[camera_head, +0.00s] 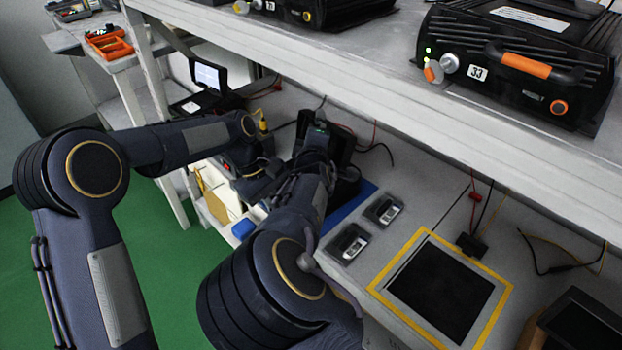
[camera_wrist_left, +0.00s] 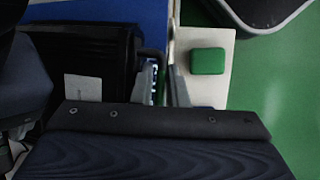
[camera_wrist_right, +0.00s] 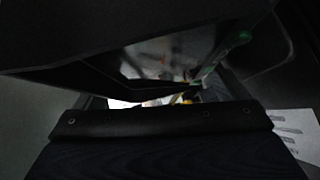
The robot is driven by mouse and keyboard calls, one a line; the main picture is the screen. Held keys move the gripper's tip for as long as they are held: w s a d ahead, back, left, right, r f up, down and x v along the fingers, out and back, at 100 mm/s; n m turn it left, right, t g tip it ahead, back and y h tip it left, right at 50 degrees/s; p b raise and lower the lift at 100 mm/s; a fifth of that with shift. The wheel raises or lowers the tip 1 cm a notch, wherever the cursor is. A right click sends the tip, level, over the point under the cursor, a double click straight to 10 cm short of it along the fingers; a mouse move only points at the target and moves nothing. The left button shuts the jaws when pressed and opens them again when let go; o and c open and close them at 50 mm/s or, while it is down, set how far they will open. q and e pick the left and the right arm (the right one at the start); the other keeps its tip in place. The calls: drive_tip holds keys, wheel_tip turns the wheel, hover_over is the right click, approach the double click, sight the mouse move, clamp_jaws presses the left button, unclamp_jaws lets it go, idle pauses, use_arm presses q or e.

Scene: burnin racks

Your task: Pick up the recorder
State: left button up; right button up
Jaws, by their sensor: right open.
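A black box-shaped unit (camera_head: 343,147), which looks like the recorder, stands on a blue mat (camera_head: 364,192) on the bench under the shelf. My forearms partly hide it. In the left wrist view a black case (camera_wrist_left: 85,65) with a white label and a dark handle (camera_wrist_left: 153,62) lies close to my left gripper (camera_wrist_left: 164,86). Its fingers are near the handle, and I cannot tell if they grip it. My right gripper (camera_wrist_right: 158,100) is open beside a large dark body (camera_wrist_right: 110,35). That view is very dark, and contact is unclear.
The shelf (camera_head: 480,130) above carries black units with orange handles, one marked 33 (camera_head: 520,70). Two small devices (camera_head: 348,244) and a yellow-framed pad (camera_head: 437,290) lie right of the mat. A small screen (camera_head: 208,78) stands behind. Green floor (camera_head: 110,260) is open at left.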

drive_tip(key=shift+w, duration=0.25)
drive_tip(key=c, duration=1.7)
drive_tip(key=shift+r, duration=0.3)
